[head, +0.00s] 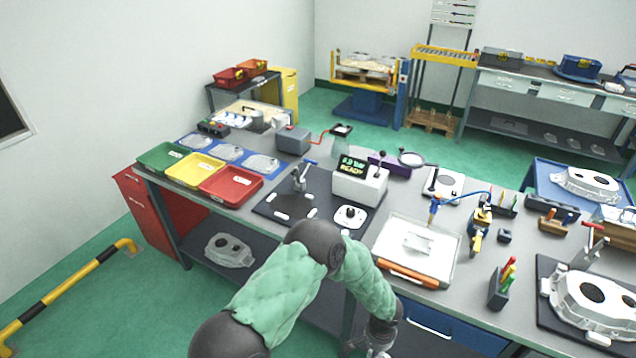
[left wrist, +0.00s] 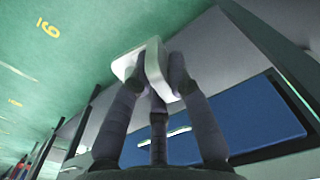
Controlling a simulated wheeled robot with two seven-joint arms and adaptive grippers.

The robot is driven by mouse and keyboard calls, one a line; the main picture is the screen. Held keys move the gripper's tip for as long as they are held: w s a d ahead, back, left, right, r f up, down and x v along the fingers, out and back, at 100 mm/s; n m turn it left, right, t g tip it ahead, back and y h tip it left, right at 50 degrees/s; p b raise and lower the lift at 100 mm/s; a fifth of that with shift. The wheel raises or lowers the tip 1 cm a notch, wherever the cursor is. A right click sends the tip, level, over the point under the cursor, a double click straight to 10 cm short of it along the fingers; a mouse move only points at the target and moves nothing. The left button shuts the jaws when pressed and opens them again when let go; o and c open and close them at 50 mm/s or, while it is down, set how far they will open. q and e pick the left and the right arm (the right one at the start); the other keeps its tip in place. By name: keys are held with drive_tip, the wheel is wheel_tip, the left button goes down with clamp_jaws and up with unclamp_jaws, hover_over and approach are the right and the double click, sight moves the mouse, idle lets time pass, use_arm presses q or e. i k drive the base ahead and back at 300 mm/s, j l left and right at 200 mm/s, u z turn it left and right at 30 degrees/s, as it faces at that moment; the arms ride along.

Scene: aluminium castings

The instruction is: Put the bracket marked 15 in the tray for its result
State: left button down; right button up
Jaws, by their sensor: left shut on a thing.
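My left gripper (head: 378,346) hangs at the bottom edge of the head view, in front of the bench. In the left wrist view, its dark fingers (left wrist: 158,82) are shut on a pale bracket (left wrist: 134,61). No number is readable on this bracket, and the head view does not show it clearly. Green (head: 161,170), yellow (head: 180,183) and red (head: 216,195) trays stand at the bench's left end. Their label text is too small to read. My right gripper is not in view.
A tester (head: 358,186) with a lit READY display stands mid-bench. A white board (head: 395,238) with an orange front edge carries a small pale part (head: 418,243). A dark mat (head: 262,209) has a clamp and several small pale pieces. A large casting (head: 595,305) stands at right.

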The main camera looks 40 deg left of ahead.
sight(170, 162)
drive_tip(key=k+j, duration=0.1)
drive_tip(key=j, duration=0.45)
drive_tip(key=k+j+z, duration=0.1)
drive_tip(key=j, duration=0.4)
drive_tip(key=k+j, duration=0.15)
drive_tip(key=j, duration=0.4)
drive_tip(key=k+j+z, duration=0.1)
drive_tip(key=j, duration=0.4)
drive_tip(key=k+j, duration=0.15)
drive_tip(key=j, duration=0.4)
drive_tip(key=k+j+z, duration=0.1)
drive_tip(key=j, duration=0.4)
drive_tip(key=k+j, duration=0.2)
drive_tip(key=j, duration=0.3)
drive_tip(key=k+j+z, duration=0.1)
drive_tip(key=j, duration=0.4)
drive_tip(key=k+j, duration=0.1)
drive_tip(key=j, duration=0.3)
drive_tip(key=k+j, duration=0.15)
drive_tip(key=j, duration=0.25)
drive_tip(key=k+j+z, duration=0.1)
drive_tip(key=j, duration=0.25)
drive_tip(key=k+j, duration=0.1)
drive_tip(key=j, duration=0.3)
drive_tip(key=k+j, duration=0.15)
drive_tip(key=j, duration=0.25)
drive_tip(key=k+j+z, duration=0.1)
drive_tip(key=j, duration=0.25)
